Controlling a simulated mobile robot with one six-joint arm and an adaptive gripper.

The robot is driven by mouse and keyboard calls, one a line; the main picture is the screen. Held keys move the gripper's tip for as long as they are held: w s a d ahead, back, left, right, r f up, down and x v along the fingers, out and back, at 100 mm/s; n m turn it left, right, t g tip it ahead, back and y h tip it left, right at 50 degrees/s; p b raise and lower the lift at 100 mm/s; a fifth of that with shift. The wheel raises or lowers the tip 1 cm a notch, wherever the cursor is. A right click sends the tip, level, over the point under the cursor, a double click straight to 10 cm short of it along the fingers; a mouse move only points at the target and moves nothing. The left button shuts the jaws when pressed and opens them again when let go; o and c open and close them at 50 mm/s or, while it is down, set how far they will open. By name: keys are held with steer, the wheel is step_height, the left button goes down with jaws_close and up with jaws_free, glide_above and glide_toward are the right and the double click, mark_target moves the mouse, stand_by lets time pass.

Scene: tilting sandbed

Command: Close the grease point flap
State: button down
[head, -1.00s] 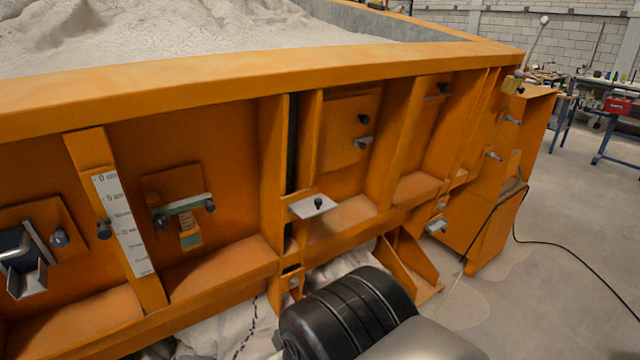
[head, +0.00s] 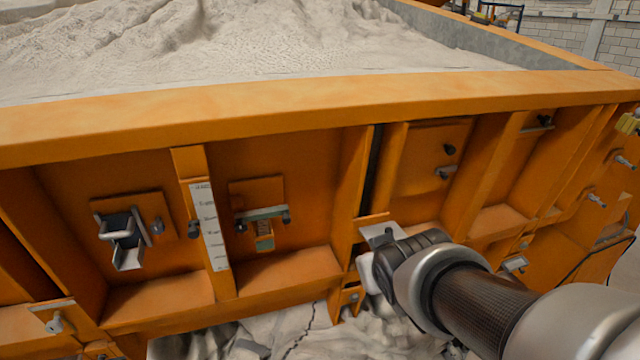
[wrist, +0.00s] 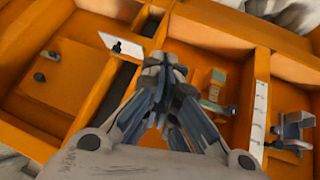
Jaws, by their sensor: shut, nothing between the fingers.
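A pale flat plate with a dark knob (head: 378,232) juts out level from the orange side wall, beside a dark vertical slot; it looks like the open grease point flap, though no label shows. My arm hides part of it in the head view. In the wrist view the plate (wrist: 118,46) lies just left of my fingertips. My gripper (wrist: 165,66) is shut and empty in front of the wall. In the head view my wrist hides its fingers. I cannot tell whether they touch the plate.
Left of the plate are a latch with a grey bar (head: 264,215), a white scale strip (head: 208,225) and a small grey chute (head: 122,240). A panel with knobs (head: 432,160) is at upper right. Orange ribs stand out between the bays. Sand (head: 250,50) fills the bed above.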

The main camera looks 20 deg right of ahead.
steer(key=w+d+r+t+y+p, duration=0.1)
steer(key=w+d+t+p, duration=0.15)
steer(key=d+p, duration=0.4)
steer(key=w+d+r+t+y+p, duration=0.1)
steer(key=w+d+t+y+p, duration=0.1)
steer(key=d+t+p, duration=0.4)
steer(key=w+d+f+g+b, duration=0.1)
steer(key=w+f+g, duration=0.1)
steer(key=w+f, duration=0.4)
steer(key=w, duration=0.4)
steer(key=shift+d+f+n, duration=0.15)
steer(key=shift+n, duration=0.15)
steer(key=shift+s+f, duration=0.1)
steer(key=shift+s+f+b, duration=0.2)
steer(key=shift+f+b, duration=0.05)
steer(key=shift+b, duration=0.35)
